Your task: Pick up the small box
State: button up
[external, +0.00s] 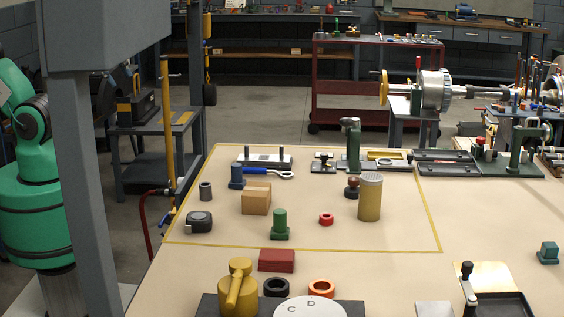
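A small tan cardboard-like box (256,199) sits upright on the beige table, inside the area marked by yellow lines, left of the middle. It looks closed, and nothing rests on it. A blue-handled wrench and a blue piece are close behind it. My gripper is not in view. Part of a green arm shows at the left edge, behind a grey column, well away from the box.
Near the box are a tape measure (199,222), a dark cylinder (205,191), a blue piece (237,176), a green piece (280,225) and a tan shaker (370,197). A dark red block (276,260) lies in front.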

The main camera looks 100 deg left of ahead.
jog(key=shift+o, duration=0.3)
jog(key=o, duration=1.5)
jog(key=shift+w, duration=0.1)
